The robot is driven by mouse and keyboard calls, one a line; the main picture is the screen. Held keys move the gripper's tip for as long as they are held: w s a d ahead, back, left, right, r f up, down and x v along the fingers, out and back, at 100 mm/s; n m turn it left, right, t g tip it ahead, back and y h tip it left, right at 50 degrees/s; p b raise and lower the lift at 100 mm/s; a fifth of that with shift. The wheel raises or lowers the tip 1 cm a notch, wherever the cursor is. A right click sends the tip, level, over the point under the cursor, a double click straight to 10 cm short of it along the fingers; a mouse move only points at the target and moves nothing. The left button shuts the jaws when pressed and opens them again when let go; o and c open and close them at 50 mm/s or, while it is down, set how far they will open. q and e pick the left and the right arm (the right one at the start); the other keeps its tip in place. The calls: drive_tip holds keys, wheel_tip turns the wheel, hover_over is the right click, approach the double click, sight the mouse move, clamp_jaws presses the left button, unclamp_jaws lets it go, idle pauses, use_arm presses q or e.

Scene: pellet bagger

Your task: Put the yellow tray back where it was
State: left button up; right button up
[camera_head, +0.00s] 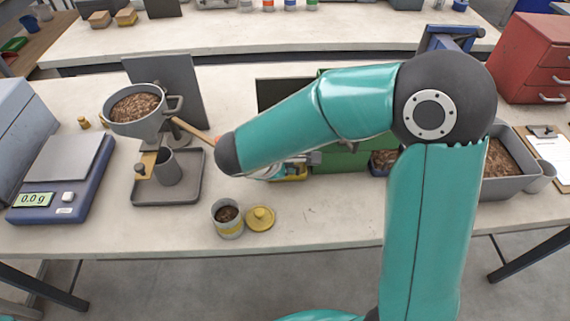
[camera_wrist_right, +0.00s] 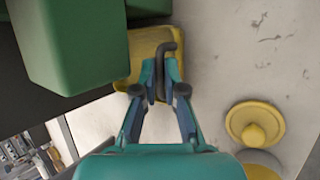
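The yellow tray (camera_head: 292,176) is mostly hidden behind my right arm in the head view, in front of the green cabinet. In the right wrist view the yellow tray (camera_wrist_right: 138,48) lies past the fingertips, with a dark bent handle (camera_wrist_right: 171,47) at its side. My right gripper (camera_wrist_right: 160,75) has its fingers close together on both sides of this handle and appears shut on it. The right gripper (camera_head: 304,159) is partly hidden in the head view. I cannot tell whether the tray touches the table. My left gripper is not in view.
A green cabinet (camera_head: 342,160) stands close beside the tray. A pellet cup (camera_head: 228,219) and a yellow lid (camera_head: 260,218) are in front. A hopper stand (camera_head: 180,190) and scale (camera_head: 62,178) are left. A grey bin (camera_head: 513,185) is right.

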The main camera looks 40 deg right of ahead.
drive_tip(key=shift+o, duration=0.6)
drive_tip(key=shift+a+r, duration=0.3)
drive_tip(key=shift+r, duration=0.2)
drive_tip(key=v, duration=1.1)
drive_tip(key=shift+s+a+f, duration=0.1)
drive_tip(key=shift+f, duration=0.05)
